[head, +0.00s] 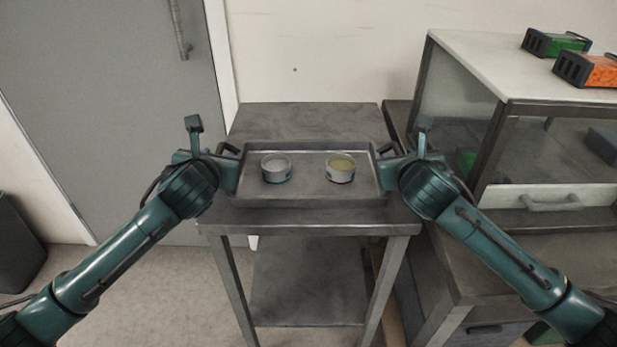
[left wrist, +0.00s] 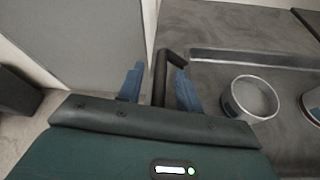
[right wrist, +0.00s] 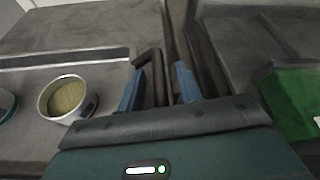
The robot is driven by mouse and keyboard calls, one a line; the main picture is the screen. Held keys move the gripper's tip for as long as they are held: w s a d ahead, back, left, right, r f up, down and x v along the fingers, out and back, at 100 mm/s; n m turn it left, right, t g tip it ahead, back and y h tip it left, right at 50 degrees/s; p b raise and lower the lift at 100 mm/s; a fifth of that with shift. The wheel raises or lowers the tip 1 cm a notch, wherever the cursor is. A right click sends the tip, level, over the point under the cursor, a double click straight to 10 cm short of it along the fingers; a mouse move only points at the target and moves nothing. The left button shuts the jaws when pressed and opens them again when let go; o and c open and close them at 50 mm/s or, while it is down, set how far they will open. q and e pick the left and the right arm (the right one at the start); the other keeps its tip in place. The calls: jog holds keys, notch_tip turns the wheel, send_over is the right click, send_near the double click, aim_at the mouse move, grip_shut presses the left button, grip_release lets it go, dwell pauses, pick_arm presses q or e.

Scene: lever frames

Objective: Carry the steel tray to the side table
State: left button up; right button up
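The steel tray (head: 308,192) appears to rest level on the front part of a small grey metal table (head: 305,122). It holds two round tins: one grey inside (head: 276,168), one with yellowish contents (head: 341,167). Dark handles stand at its two ends. My left gripper (head: 229,168) is at the left handle; in the left wrist view its blue fingers stand apart on either side of that handle (left wrist: 159,78). My right gripper (head: 388,165) is at the right handle; in the right wrist view its fingers are apart, with the handle (right wrist: 149,66) between them.
A glass-fronted cabinet (head: 520,85) stands on a bench at right, with green (head: 553,43) and orange (head: 590,70) boxes on top. A grey door (head: 110,100) is behind on the left. A dark bin (head: 18,245) stands far left. The table's back part is bare.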

pick_arm(q)
jog(key=v, duration=1.1)
jog(key=shift+s+r, duration=0.1)
jog(key=shift+s, duration=0.2)
pick_arm(e)
jog(key=v, duration=1.2)
